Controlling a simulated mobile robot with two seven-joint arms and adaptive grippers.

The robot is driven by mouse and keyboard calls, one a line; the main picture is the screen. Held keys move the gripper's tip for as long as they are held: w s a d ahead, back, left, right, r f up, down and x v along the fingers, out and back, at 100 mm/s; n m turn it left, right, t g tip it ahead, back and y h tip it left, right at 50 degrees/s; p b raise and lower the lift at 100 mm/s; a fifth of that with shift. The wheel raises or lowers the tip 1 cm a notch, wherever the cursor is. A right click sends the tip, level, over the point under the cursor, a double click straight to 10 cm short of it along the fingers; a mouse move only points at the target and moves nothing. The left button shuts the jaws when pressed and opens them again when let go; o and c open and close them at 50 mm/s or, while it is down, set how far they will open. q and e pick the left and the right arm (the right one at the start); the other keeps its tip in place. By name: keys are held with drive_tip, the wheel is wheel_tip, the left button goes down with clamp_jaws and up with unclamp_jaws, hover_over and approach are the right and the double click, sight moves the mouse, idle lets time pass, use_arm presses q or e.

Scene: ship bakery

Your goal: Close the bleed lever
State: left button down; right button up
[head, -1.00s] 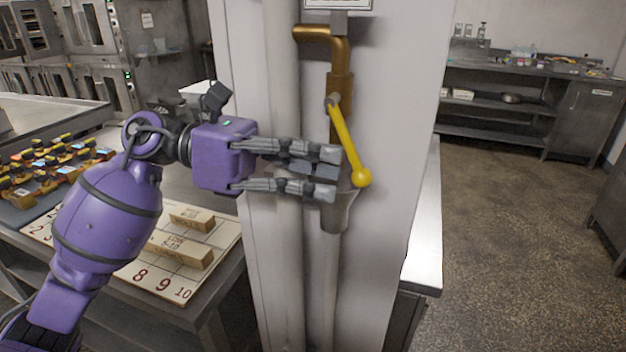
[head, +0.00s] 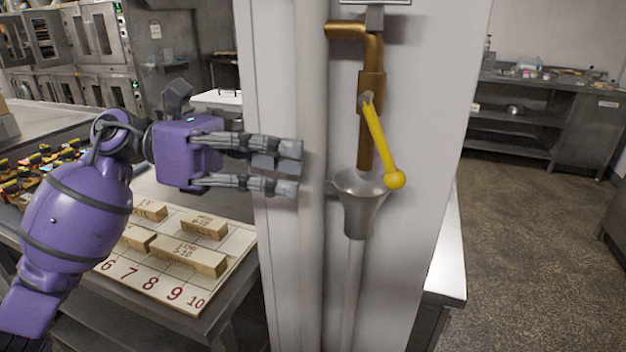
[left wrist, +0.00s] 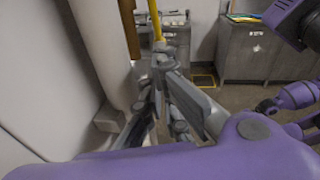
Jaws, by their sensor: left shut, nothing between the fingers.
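The yellow bleed lever (head: 378,137) with a ball end is pivoted on a brass pipe (head: 371,88) on the white column. It hangs down, slanted to the lower right, its ball beside the rim of a grey funnel (head: 358,212). My left gripper (head: 298,168) points right, left of the brass pipe and funnel, with a visible gap to the lever in the head view. Its fingers are shut and empty. The left wrist view shows part of a yellow bar, likely the lever (left wrist: 156,22), beyond the fingers (left wrist: 160,95). My right gripper is not seen.
A vertical white pipe (head: 312,255) runs down the column, between my left fingertips and the funnel in the picture. A table at left holds a numbered board (head: 228,262) with wooden blocks (head: 190,256). Open floor (head: 530,245) lies to the right.

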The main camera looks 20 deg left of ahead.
use_arm(q)
drive_tip(key=a, duration=0.1)
drive_tip(key=a+r, duration=0.1)
drive_tip(key=a, duration=0.1)
drive_tip(key=a+r, duration=0.1)
drive_tip(key=shift+s+a, duration=0.25)
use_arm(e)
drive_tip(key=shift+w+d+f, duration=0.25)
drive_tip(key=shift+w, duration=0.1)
use_arm(q)
drive_tip(key=shift+f, duration=0.1)
